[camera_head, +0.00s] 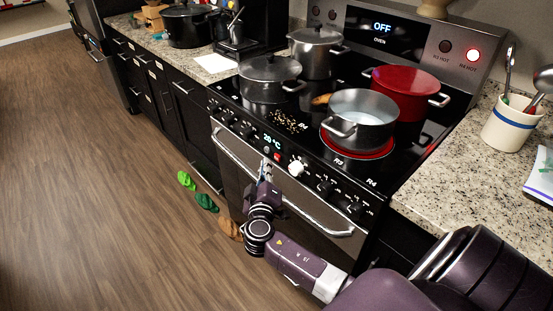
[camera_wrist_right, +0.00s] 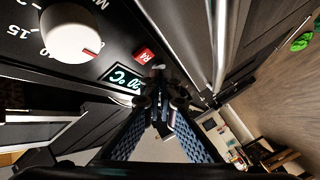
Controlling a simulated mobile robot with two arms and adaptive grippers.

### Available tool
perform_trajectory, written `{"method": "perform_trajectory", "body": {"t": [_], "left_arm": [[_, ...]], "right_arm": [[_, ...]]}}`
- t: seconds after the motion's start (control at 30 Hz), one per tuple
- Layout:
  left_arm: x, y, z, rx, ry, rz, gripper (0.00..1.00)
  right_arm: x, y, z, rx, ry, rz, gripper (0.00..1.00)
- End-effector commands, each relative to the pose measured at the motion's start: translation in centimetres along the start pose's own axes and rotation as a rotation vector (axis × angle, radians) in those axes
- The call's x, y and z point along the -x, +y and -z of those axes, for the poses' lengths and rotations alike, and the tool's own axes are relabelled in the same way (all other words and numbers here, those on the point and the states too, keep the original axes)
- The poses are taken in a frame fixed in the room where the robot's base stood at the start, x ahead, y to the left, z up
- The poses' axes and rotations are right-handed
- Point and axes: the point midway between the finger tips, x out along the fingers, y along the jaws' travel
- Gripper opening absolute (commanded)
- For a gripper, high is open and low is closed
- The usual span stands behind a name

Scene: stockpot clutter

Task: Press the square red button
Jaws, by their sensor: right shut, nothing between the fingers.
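The square red button (camera_head: 277,156) is on the stove's front control panel, just right of the green temperature display (camera_head: 271,141) and left of a white knob (camera_head: 296,168). In the right wrist view the red button (camera_wrist_right: 146,56) carries a pale mark and sits beside the display (camera_wrist_right: 125,78). My right gripper (camera_head: 266,167) is shut and empty, in front of the panel just below and left of the button. In the wrist view its closed fingertips (camera_wrist_right: 158,72) appear close beside the button; whether they touch it I cannot tell. My left gripper is out of view.
A steel pot (camera_head: 361,120) stands on a glowing red burner, with a red pot (camera_head: 406,92) behind it. The oven handle (camera_head: 322,222) runs below the panel. Several oven mitts (camera_head: 206,202) lie on the floor. A utensil crock (camera_head: 510,127) stands right.

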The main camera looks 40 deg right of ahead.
Motion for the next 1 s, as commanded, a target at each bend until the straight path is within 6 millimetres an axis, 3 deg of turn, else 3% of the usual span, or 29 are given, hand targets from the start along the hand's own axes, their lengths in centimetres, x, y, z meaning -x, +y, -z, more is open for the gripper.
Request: {"method": "perform_trajectory", "body": {"t": [0.4,1.0], "left_arm": [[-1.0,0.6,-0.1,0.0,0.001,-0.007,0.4],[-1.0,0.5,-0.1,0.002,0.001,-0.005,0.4]], "right_arm": [[2.7,-2.0,1.8,-0.002,-0.002,0.001,0.0],[2.8,-2.0,2.0,-0.001,-0.001,0.0,0.0]]}}
